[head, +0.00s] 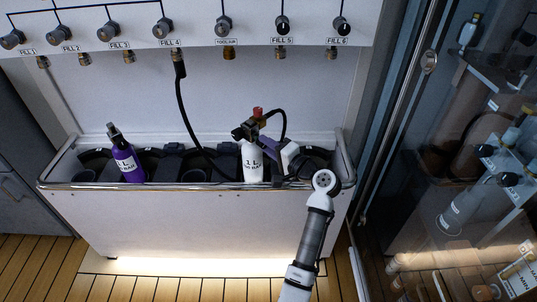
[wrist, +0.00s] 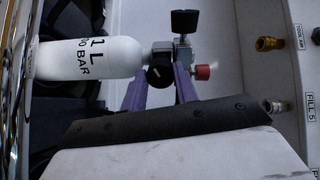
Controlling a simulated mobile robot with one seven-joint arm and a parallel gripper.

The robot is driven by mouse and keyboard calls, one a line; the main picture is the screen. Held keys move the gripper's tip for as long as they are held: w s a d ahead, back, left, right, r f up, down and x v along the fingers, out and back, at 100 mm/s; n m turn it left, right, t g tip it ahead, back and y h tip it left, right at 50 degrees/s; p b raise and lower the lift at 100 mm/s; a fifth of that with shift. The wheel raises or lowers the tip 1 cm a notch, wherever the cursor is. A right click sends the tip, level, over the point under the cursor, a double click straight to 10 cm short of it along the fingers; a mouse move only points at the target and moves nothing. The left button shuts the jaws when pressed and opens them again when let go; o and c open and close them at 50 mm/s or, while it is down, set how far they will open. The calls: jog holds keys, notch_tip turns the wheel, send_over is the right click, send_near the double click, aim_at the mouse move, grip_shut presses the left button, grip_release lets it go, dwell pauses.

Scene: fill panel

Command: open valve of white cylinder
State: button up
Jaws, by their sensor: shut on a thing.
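The white cylinder (head: 252,165), marked 1 L, stands upright in the trough. In the wrist view the white cylinder (wrist: 90,58) lies sideways, its neck pointing right. Its metal valve block carries a black knob (wrist: 160,73) facing the camera, another black knob (wrist: 185,21), and a red knob (wrist: 203,72), which also shows on top in the head view (head: 257,112). My gripper (wrist: 162,82) has its purple fingers either side of the camera-facing black knob and is shut on it. In the head view my gripper (head: 267,145) reaches the valve from the right; the fingertips are partly hidden there.
A purple cylinder (head: 128,162) stands at the trough's left. A black hose (head: 181,110) hangs from FILL 4 into the trough. The panel above has several knobs and fittings. The trough's metal rail (head: 200,186) runs along the front. A glass cabinet (head: 455,150) is at right.

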jog(key=n+b, duration=0.4)
jog(key=b, duration=0.1)
jog(key=shift+f+n, duration=0.3)
jog(key=shift+f, duration=0.05)
jog(key=n+b, duration=0.3)
jog(key=b, duration=0.1)
jog(key=shift+n+b, duration=0.3)
jog(key=n+b, duration=0.3)
jog(key=b, duration=0.1)
jog(key=shift+t, duration=0.4)
jog(key=n+b, duration=0.2)
jog(key=n, duration=0.1)
jog(key=shift+r+b, duration=0.2)
jog(key=shift+b, duration=0.2)
jog(key=o, duration=1)
jog(key=shift+c, duration=0.2)
jog(key=shift+s+d, duration=0.1)
